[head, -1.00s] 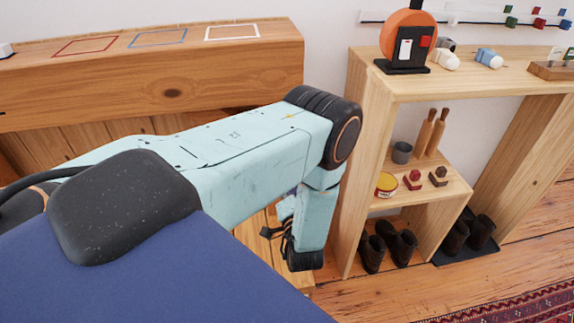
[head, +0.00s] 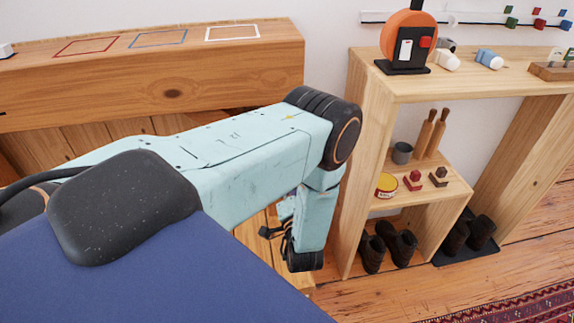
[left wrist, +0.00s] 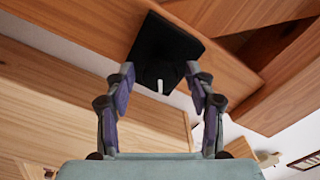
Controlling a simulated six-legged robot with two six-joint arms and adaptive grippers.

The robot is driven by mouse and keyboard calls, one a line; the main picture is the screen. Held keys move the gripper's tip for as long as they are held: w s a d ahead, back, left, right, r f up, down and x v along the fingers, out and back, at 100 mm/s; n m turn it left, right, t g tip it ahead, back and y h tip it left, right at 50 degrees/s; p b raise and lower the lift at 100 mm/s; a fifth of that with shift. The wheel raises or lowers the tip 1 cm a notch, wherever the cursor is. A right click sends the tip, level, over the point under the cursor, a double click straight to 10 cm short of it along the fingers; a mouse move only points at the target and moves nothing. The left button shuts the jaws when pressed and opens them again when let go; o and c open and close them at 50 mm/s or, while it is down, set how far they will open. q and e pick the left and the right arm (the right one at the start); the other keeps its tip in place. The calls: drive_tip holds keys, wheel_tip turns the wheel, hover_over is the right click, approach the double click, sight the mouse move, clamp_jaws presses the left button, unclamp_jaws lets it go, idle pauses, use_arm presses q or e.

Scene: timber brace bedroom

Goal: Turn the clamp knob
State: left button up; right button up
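The clamp knob (left wrist: 161,76) is a dark round knob with a white pointer line, in the left wrist view. It sits on a black square plate (left wrist: 164,38) fixed to a wooden beam. My left gripper (left wrist: 160,72) is open, with one finger on each side of the knob. Small gaps show between the fingertips and the knob, though the depth between them is hard to judge. In the head view, the gripper (head: 272,233) shows only partly beside my arm's lower end. The knob is hidden there. My right gripper is in neither view.
Timber beams surround the plate in the left wrist view. In the head view, a wooden shelf unit (head: 352,170) stands right of my arm, with an orange round device (head: 408,32) on top and boots (head: 388,246) below. A wooden ledge (head: 265,60) lies behind my arm.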

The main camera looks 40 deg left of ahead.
use_arm(q)
drive_tip(key=shift+d, duration=0.1)
drive_tip(key=v, duration=1.2)
drive_tip(key=shift+r, duration=0.1)
idle(0.3)
